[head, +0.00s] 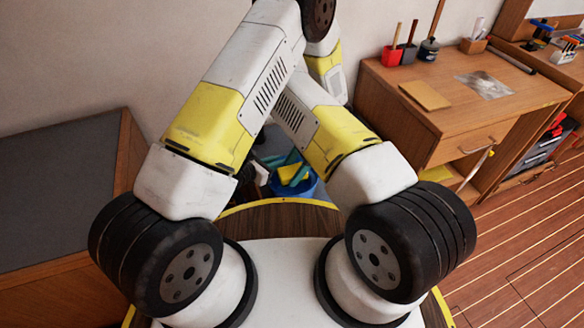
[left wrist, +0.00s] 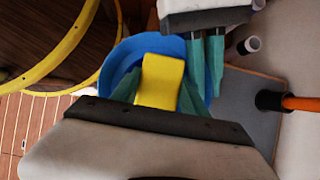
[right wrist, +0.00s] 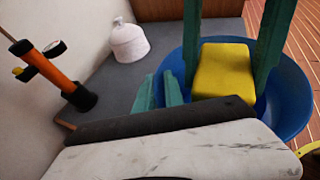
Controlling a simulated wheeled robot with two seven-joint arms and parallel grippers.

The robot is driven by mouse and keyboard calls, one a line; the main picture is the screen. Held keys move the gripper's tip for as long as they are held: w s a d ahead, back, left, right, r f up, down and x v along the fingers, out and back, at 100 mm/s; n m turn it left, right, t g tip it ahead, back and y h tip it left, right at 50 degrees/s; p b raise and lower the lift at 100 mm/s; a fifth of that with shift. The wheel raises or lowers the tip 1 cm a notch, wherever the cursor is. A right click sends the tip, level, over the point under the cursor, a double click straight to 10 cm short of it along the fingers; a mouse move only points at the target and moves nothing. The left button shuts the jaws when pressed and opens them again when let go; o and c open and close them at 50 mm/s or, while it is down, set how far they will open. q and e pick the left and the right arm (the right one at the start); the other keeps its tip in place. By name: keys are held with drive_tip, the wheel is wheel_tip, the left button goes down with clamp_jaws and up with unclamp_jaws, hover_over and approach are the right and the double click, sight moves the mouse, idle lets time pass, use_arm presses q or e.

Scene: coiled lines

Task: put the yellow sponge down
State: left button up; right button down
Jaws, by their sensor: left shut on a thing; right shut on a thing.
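The yellow sponge (left wrist: 161,78) is between the green fingers of my left gripper (left wrist: 158,90), which is shut on it. The sponge also shows in the right wrist view (right wrist: 225,72), in front of the inside of a round blue bucket (right wrist: 291,100). Whether it touches the bucket's bottom I cannot tell. My right gripper (right wrist: 158,88) has its two fingers close together at the bucket's rim and seems shut on the rim. In the head view the sponge (head: 293,172) and the bucket (head: 307,188) are small and partly hidden behind my arms.
The bucket is over a grey surface (right wrist: 105,85). A white lidded pot (right wrist: 128,40) and an orange-handled tool (right wrist: 60,72) are there near the wall. A wooden desk (head: 440,110) with a tan pad (head: 425,95) stands at the right.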

sight(292, 171)
drive_tip(key=shift+s+f, duration=0.1)
drive_tip(key=shift+f, duration=0.05)
use_arm(q)
drive_tip(key=o, duration=1.4)
drive_tip(key=shift+w, duration=0.1)
drive_tip(key=shift+r, duration=0.15)
wheel_tip(292, 171, up, 7)
drive_tip(key=shift+f, duration=0.15)
use_arm(e)
drive_tip(key=c, duration=1.3)
unclamp_jaws()
drive_tip(key=shift+c, duration=0.2)
